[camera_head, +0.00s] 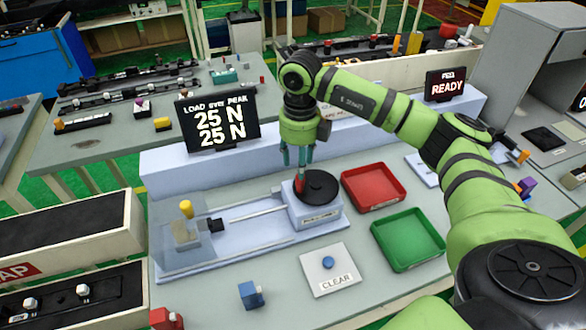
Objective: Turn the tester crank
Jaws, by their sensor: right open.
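The tester (232,240) stands on the bench with a long rod running left from its grey block. Its crank is a black disc (321,188) on top of the block, with a red handle (300,179) standing at the disc's left edge. My right gripper (297,165) points down over the handle, its fingers open and slightly apart. The fingertips are at the handle's top; I cannot tell whether they touch it. The display (218,121) reads LOAD over PEAK, 25 N and 25 N. My left gripper is not in view.
A red tray (373,205) and a green tray (408,262) lie right of the tester. A CLEAR plate (330,283) with a blue button and a blue block (251,294) lie in front. A READY screen (446,85) stands behind my right arm.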

